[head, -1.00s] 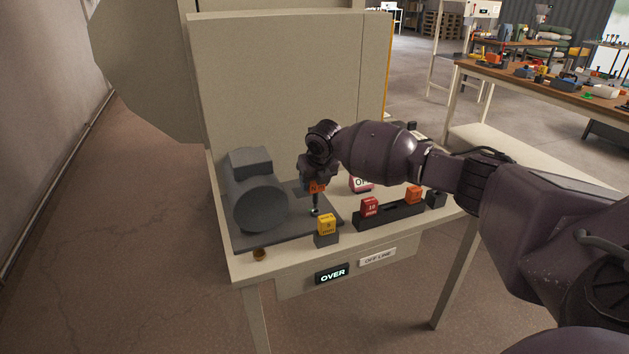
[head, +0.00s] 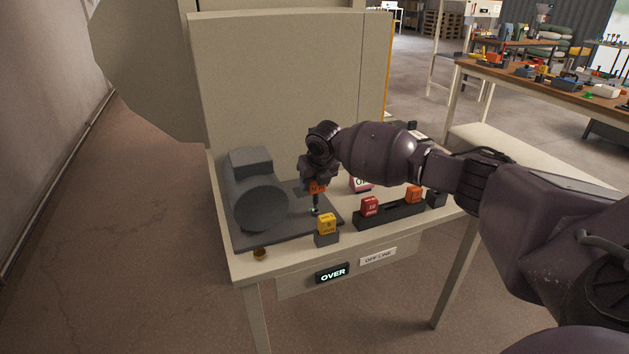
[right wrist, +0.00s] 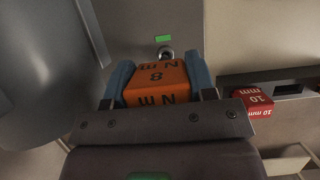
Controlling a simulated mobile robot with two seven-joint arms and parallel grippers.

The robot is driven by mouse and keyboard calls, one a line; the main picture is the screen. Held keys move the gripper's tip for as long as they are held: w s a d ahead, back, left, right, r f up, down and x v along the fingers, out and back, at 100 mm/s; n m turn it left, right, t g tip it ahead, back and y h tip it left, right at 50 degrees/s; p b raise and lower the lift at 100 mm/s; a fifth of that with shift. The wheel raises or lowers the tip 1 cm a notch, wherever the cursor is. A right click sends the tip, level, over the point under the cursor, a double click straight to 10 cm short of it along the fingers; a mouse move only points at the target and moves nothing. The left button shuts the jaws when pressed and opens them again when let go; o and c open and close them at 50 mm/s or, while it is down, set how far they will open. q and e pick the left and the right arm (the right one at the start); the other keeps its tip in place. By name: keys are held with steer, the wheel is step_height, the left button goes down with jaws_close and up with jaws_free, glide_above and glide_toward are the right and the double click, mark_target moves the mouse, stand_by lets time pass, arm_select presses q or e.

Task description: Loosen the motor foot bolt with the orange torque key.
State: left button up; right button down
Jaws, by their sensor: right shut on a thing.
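The orange torque key (right wrist: 158,82), marked 8 N m, is held in my right gripper (right wrist: 160,90), whose fingers are shut on its sides. In the head view the key (head: 317,188) is upright, its shank reaching down to the motor foot bolt (head: 315,211) on the dark base plate. I cannot tell how fully the key's tip sits on the bolt. The grey motor (head: 257,192) lies left of the key on the plate (head: 285,234). My left gripper is out of view.
A yellow key (head: 327,224) stands in a block in front. A dark rack (head: 392,215) to the right holds a red 10 mm key (head: 370,206) and an orange key (head: 414,194). A lit OVER sign (head: 332,273) and an OFF LINE label (head: 378,257) are on the bench front. A panel stands behind.

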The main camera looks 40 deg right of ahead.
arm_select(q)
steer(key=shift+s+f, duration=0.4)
arm_select(e)
steer(key=shift+f, duration=0.45)
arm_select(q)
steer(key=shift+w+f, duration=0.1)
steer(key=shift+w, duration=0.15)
arm_select(e)
steer(key=shift+f, duration=0.5)
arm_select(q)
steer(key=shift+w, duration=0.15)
arm_select(e)
steer(key=shift+b, duration=0.3)
steer(key=shift+f+n, duration=0.1)
steer(key=shift+n, duration=0.3)
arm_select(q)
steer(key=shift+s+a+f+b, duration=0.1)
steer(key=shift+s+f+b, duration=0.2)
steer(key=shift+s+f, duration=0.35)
arm_select(e)
steer(key=shift+n+y, duration=0.3)
steer(key=shift+n, duration=0.1)
